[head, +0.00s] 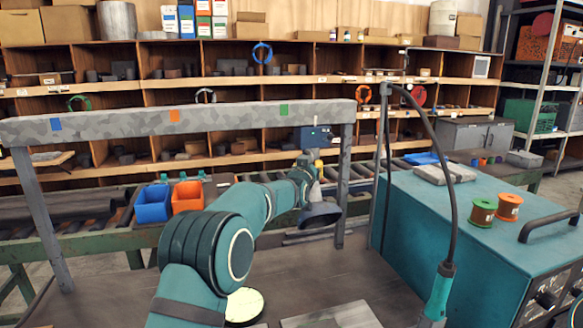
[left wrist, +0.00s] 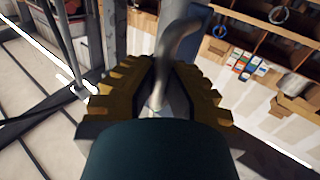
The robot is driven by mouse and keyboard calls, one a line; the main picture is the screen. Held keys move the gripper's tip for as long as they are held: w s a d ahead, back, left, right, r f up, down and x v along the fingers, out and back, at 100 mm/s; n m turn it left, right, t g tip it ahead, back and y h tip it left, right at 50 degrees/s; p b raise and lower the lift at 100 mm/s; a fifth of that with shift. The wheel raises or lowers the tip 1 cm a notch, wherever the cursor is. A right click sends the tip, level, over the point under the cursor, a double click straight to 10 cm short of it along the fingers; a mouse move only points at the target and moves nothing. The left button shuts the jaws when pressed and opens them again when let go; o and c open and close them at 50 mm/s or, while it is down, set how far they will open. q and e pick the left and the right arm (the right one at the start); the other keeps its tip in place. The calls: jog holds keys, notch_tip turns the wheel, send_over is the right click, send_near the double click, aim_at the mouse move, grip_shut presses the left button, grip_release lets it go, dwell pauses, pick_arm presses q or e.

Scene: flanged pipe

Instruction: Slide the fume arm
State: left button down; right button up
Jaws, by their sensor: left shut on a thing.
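A grey speckled overhead rail (head: 225,118) carries blue (head: 56,124), orange (head: 174,116) and green (head: 283,109) marks. The fume arm's dark flared hood (head: 320,214) hangs below its right part, near the right post (head: 345,165). My left gripper (head: 313,163) is just above the hood, partly hidden by my own wrist. In the left wrist view my left gripper (left wrist: 157,98) has its ridged yellow-brown fingers shut around a curved grey tube (left wrist: 180,45), part of the fume arm. How the tube joins the rail is not clear. My right gripper is out of view.
A blue bin (head: 153,204) and an orange bin (head: 187,197) stand behind my left arm. A teal cabinet (head: 450,235) with two spools is on the right. A black hose (head: 450,165) hangs to a teal-handled tool (head: 438,295). Shelves line the back.

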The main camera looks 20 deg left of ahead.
pick_arm(q)
jog(key=d, duration=0.1)
jog(key=w+d, duration=0.1)
jog(key=w+d+p, duration=0.1)
jog(key=d, duration=0.1)
jog(key=shift+w+f, duration=0.15)
jog(key=shift+f, duration=0.1)
jog(key=c, duration=1)
grip_release()
jog(key=shift+r, duration=0.1)
jog(key=shift+a+r, duration=0.1)
jog(key=shift+a, duration=0.1)
